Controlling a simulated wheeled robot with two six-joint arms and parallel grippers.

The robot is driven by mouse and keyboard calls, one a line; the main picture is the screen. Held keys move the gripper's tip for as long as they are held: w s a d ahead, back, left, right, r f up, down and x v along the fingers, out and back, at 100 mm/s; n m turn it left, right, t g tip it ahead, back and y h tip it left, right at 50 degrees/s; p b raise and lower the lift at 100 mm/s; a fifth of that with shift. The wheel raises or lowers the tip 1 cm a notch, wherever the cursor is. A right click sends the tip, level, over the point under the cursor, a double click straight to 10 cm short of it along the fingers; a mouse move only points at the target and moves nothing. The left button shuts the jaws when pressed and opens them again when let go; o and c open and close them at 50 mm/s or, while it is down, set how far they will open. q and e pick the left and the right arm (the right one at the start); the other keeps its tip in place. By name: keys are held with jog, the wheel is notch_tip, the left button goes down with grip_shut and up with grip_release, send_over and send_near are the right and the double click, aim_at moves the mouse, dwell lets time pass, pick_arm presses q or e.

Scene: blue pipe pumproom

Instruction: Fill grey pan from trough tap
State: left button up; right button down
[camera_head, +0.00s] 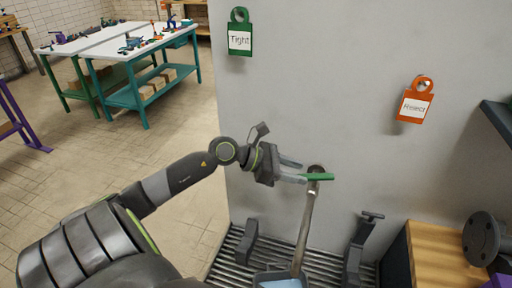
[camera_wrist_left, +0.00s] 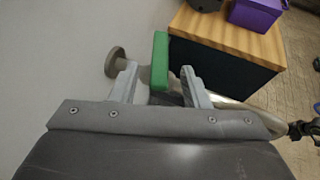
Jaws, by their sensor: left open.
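My left gripper (camera_head: 297,171) is open at the tap on the wall in the head view. The tap's green lever (camera_head: 321,177) lies at its fingertips. In the left wrist view the lever (camera_wrist_left: 160,60) stands between the two open fingers (camera_wrist_left: 160,86), with a gap on the right; contact on the left is unclear. The tap's pipe (camera_head: 305,225) runs down from the lever to a grey pan (camera_head: 257,278) at the bottom edge. The pan shows a light blue surface inside and is partly cut off. My right gripper is not in view.
A slatted trough grate (camera_head: 325,265) lies below the tap, with dark upright brackets (camera_head: 355,252) on it. A wooden-topped cabinet (camera_head: 435,258) with a grey flange (camera_head: 482,238) stands right. Green (camera_head: 240,32) and orange (camera_head: 414,100) tags hang on the wall. Open floor lies left.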

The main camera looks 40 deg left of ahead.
pick_arm(q)
jog(key=p+v, duration=0.2)
jog(key=v, duration=0.9)
dwell(0.3)
dwell(0.4)
dwell(0.8)
